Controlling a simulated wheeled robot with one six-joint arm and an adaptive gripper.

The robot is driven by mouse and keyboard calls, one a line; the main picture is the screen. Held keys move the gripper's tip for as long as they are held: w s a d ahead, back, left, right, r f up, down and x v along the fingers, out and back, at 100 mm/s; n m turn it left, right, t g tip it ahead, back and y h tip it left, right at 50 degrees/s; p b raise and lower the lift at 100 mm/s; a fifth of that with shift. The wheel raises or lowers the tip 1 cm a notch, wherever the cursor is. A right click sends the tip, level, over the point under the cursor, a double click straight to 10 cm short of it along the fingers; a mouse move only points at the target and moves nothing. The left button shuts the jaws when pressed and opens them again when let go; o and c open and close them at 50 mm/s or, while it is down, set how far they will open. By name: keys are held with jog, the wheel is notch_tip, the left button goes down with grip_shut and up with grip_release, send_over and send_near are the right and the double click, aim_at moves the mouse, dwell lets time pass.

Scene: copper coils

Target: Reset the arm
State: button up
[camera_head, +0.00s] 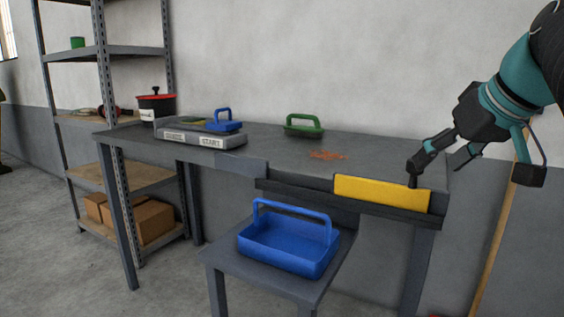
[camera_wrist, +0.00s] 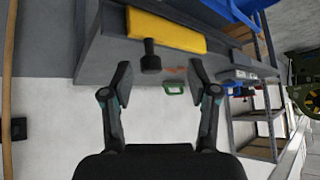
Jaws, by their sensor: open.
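My gripper (camera_head: 442,158) is at the right, in the air above the workbench's right end. In the wrist view its two fingers (camera_wrist: 160,80) are spread wide with nothing between them. A yellow block (camera_head: 380,193) is at the bench's front edge; it also shows in the wrist view (camera_wrist: 165,30). A black knob (camera_wrist: 151,56) stands by the yellow block, beyond the fingertips and apart from them. In the head view, the left finger partly overlaps the knob's area. A small pile of copper coils (camera_head: 326,155) lies on the bench top.
The grey workbench (camera_head: 285,152) carries a green-handled tool (camera_head: 304,127), a grey unit marked START (camera_head: 200,140) with a blue-handled piece (camera_head: 225,122), and a red-rimmed pot (camera_head: 156,106). A blue carrier (camera_head: 288,245) sits on a low stand in front. Shelving (camera_head: 110,52) stands left.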

jog(key=s+a+f+p, duration=0.1)
jog(key=s+a+f, duration=0.3)
jog(key=f, duration=0.5)
jog(key=s+a+f+g+h+p, duration=0.1)
jog(key=s+a+f, duration=0.3)
jog(key=f, duration=0.5)
jog(key=s+a+f+g, duration=0.1)
jog(key=s+a+f, duration=0.2)
jog(key=f, duration=0.6)
jog(key=shift+s+a+m+h+p, duration=0.3)
jog(key=shift+s+a+p, duration=0.1)
jog(key=shift+a, duration=0.4)
